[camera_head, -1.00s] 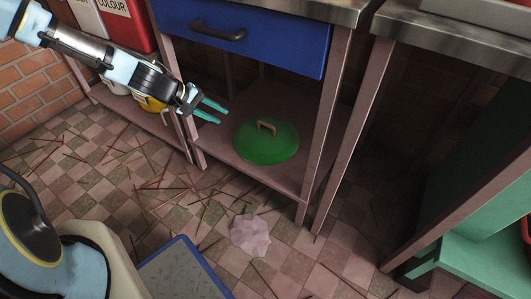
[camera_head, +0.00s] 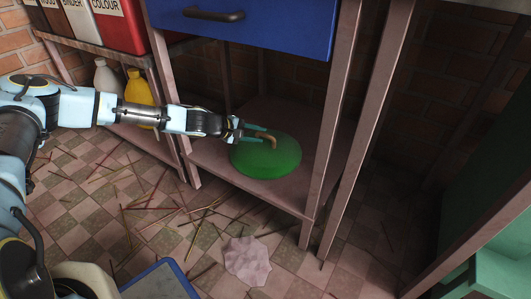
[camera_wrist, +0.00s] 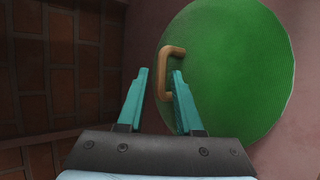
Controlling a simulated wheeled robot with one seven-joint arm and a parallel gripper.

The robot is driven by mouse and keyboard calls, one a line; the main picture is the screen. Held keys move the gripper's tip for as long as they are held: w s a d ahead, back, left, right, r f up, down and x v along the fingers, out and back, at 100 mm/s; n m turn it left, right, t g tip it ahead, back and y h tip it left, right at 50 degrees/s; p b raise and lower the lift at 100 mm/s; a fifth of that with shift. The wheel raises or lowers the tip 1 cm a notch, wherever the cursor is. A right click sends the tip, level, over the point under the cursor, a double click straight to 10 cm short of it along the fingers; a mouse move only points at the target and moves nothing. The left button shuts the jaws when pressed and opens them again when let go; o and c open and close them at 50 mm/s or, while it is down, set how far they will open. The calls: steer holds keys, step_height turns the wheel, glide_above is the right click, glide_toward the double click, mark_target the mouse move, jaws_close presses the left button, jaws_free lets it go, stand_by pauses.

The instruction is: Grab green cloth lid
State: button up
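The green lid (camera_head: 277,162) lies on the low shelf under the blue drawer, with a tan curved handle (camera_head: 263,138) on top. It also shows in the wrist view (camera_wrist: 235,75), with its handle (camera_wrist: 164,75) upright in the picture. My gripper (camera_head: 258,133) is at the lid's upper left, close to the handle. In the wrist view the two teal fingers (camera_wrist: 159,80) are apart, and the handle appears between and just beyond their tips. I cannot tell whether a finger touches the handle. Nothing is held.
The blue drawer (camera_head: 240,25) hangs above the shelf, and a wooden leg (camera_head: 330,120) stands right of the lid. A yellow bottle (camera_head: 139,95) and a white bottle (camera_head: 107,78) stand left. Sticks and a crumpled pinkish piece (camera_head: 247,260) lie on the tiled floor.

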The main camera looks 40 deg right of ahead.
mark_target(266, 136)
steer(key=b+x, duration=0.1)
steer(key=x, duration=0.1)
steer(key=b+x, duration=0.1)
steer(key=x, duration=0.1)
steer(key=shift+a+f, duration=0.2)
steer(key=shift+f, duration=0.1)
steer(key=shift+d+f, duration=0.15)
steer(key=shift+d, duration=0.3)
steer(key=shift+c, duration=0.4)
jaws_close()
